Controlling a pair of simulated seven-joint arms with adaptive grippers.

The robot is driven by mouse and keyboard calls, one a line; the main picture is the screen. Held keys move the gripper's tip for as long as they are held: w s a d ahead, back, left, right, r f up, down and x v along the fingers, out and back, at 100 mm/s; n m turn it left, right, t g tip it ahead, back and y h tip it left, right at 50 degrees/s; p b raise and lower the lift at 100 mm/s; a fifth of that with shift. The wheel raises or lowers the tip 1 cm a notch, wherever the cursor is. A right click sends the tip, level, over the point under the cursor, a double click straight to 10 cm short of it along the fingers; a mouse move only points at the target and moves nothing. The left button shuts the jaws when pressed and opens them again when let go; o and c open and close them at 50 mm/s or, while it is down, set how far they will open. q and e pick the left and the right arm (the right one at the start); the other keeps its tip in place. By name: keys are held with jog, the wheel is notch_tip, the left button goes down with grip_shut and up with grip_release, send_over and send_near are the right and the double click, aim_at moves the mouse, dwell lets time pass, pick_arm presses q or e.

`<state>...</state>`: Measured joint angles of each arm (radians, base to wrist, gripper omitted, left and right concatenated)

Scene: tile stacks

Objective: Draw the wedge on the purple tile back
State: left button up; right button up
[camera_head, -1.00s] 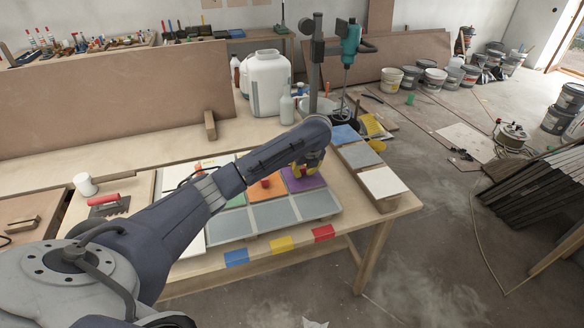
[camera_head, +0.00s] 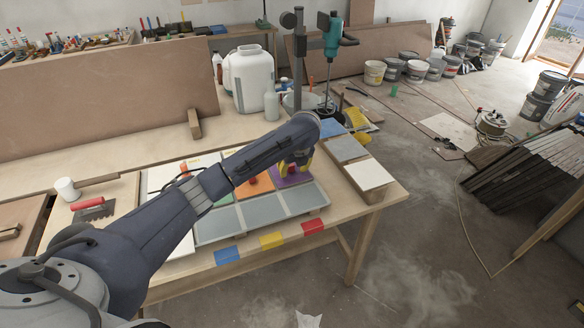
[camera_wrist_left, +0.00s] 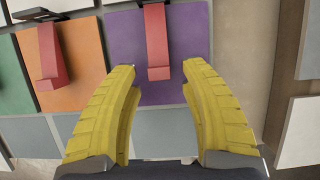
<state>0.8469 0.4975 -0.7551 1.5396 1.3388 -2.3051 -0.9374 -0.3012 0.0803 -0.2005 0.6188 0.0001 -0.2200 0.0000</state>
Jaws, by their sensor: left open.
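The purple tile (camera_head: 284,181) lies in the tile tray on the bench, partly hidden by my left gripper. It fills the upper middle of the left wrist view (camera_wrist_left: 188,92). A red wedge (camera_wrist_left: 156,45) rests on it, its lower end between and just above my fingertips. My left gripper (camera_wrist_left: 158,80) is open, with its yellow fingers apart on either side of the wedge and no contact that I can see. In the head view the left gripper (camera_head: 297,165) is over the purple tile. The right gripper is not in view.
An orange tile (camera_wrist_left: 78,85) with its own red wedge (camera_wrist_left: 50,55) is just left of the purple one. Grey tiles (camera_head: 258,209) line the tray's near row. A white tile (camera_head: 362,174) and other tiles stand along the right. A white jug (camera_head: 250,78) stands behind.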

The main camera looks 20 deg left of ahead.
pick_arm(q)
jog(key=v, duration=1.2)
dwell(0.5)
